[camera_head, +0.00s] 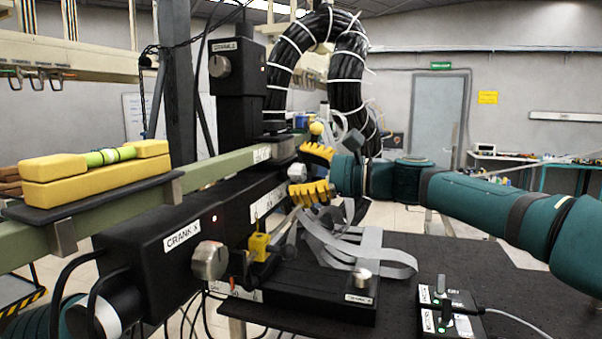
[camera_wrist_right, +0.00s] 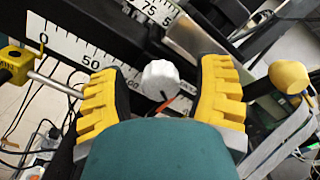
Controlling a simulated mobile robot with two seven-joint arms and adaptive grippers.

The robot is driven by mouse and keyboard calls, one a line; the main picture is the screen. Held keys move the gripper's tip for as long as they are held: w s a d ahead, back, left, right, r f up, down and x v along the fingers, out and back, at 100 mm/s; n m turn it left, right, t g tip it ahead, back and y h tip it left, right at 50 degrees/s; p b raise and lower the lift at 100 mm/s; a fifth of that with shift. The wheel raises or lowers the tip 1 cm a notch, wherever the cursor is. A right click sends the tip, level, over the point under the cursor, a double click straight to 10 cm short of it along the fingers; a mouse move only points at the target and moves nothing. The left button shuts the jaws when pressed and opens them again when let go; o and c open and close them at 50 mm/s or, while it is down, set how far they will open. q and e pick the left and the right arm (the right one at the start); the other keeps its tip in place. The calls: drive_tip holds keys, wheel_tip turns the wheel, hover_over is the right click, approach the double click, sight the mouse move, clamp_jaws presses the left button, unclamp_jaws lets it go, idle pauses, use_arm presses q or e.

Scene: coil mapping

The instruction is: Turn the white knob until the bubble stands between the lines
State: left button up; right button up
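The white knob (camera_wrist_right: 160,80) is in the middle of the right wrist view, in front of a black rail with a white scale. In the head view it shows small and pale (camera_head: 297,173). My right gripper (camera_head: 314,173) is open, its two yellow fingers on either side of the knob. In the wrist view (camera_wrist_right: 163,92) a gap shows between the knob and each finger. The spirit level (camera_head: 95,178) is a yellow block on the beam at the left, with a green vial (camera_head: 110,156). The bubble's place between the lines is too small to tell. My left gripper is not in view.
Black crank housings carry other knobs, CRANK-X (camera_head: 209,260) and an upper one (camera_head: 219,66). A low black box with a knob (camera_head: 361,278) and a switch box (camera_head: 447,312) lie on the dark table (camera_head: 480,262). Grey straps (camera_head: 385,258) lie near the gripper.

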drive_tip(key=shift+d, duration=0.55)
drive_tip(key=v, duration=1.1)
drive_tip(key=shift+s+r, duration=0.1)
drive_tip(key=shift+s, duration=0.05)
